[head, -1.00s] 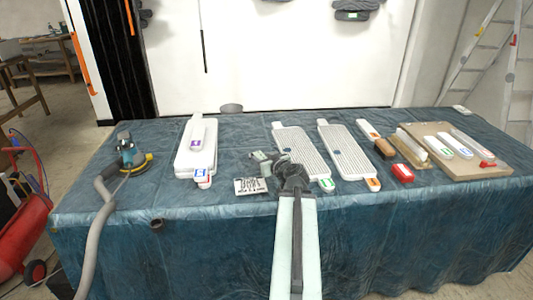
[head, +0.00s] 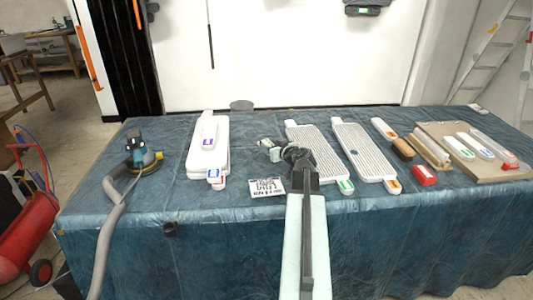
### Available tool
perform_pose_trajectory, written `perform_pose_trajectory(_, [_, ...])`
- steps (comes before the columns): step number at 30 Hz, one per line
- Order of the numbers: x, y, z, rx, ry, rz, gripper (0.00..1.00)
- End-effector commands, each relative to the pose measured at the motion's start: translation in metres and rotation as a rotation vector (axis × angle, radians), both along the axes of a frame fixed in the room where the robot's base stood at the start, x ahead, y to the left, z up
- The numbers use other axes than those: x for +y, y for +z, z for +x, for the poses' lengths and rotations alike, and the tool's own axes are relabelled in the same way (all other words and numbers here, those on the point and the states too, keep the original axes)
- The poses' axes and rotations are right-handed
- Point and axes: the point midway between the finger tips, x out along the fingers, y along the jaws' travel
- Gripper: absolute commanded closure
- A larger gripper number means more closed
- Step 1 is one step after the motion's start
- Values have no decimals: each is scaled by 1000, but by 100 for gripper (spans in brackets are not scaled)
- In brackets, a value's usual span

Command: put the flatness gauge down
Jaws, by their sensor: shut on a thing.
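My gripper (head: 268,149) reaches out over the blue cloth-covered table (head: 225,240), seen from behind in the head view. It is shut on a small pale grey piece (head: 266,143), which I take to be the flatness gauge. The piece is small and partly hidden by the dark wrist, so its shape is unclear. It shows over bare cloth, between the stacked white blocks on the left and a ribbed white board on the right. I cannot tell whether it touches the cloth.
Stacked white blocks (head: 206,160) stand left, beside a sander (head: 138,155) with a hose. Ribbed boards (head: 364,152), a red block (head: 424,175) and a brown board (head: 490,178) lie right. Cloth left of the gripper is clear.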

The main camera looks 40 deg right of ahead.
Motion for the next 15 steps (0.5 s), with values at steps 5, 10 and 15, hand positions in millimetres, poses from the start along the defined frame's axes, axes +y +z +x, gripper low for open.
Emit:
perform_pose_trajectory(5, [-1, -22, -2, 0, -3, 0, 100])
perform_pose_trajectory(10, [-2, -39, -2, 0, -4, 0, 100])
perform_pose_trajectory(15, [0, -35, -1, 0, 0, 0, 100])
